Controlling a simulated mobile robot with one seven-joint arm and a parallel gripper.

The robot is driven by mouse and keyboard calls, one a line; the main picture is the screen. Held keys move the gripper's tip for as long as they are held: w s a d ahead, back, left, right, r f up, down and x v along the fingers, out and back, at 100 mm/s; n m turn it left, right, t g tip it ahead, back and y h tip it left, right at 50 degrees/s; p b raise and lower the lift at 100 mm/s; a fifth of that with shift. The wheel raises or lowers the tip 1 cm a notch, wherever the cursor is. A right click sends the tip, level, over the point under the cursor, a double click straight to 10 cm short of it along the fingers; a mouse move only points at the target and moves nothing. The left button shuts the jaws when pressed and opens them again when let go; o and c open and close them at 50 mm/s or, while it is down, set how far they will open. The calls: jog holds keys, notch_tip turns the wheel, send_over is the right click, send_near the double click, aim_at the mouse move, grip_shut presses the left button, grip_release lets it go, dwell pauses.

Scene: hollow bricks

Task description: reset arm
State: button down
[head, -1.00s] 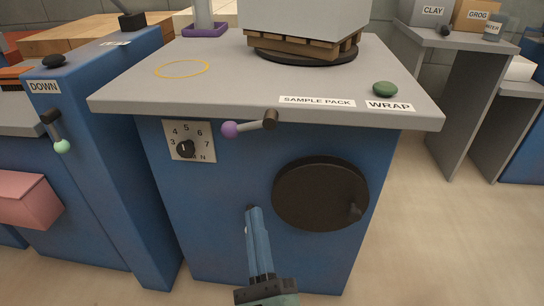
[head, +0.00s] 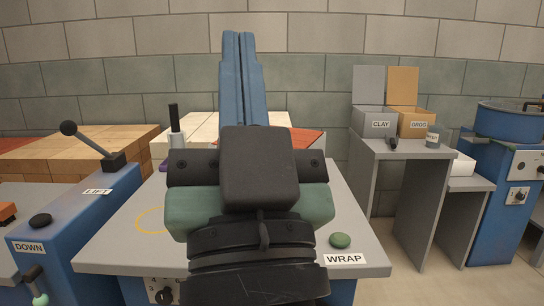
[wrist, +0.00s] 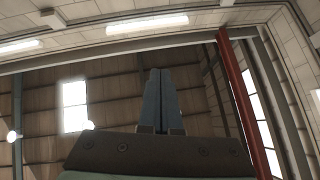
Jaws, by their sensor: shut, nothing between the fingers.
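My gripper (head: 239,42) stands upright in the middle of the head view, with its two blue fingers pointing up and pressed together. It is shut and empty. In the wrist view its fingers (wrist: 160,75) also lie side by side, against the ceiling and high walls. My wrist and arm hide much of the grey-topped station (head: 110,240) behind them.
The station's top carries a green button (head: 340,240) by a WRAP label (head: 346,259). At left is a blue station with a LIFT lever (head: 90,140) and a DOWN button (head: 40,220). CLAY (head: 376,123) and GROG (head: 417,124) boxes stand on a grey stand at right.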

notch_tip(320, 180, up, 43)
jog(key=s+d+t+h+p, duration=0.1)
jog(key=s+d+h+p, duration=0.1)
jog(key=p, duration=3.6)
jog(key=shift+s+d+f+h, duration=0.15)
jog(key=shift+s+f+h, duration=0.1)
jog(key=shift+h, duration=0.55)
jog(key=c, duration=1.6)
grip_release()
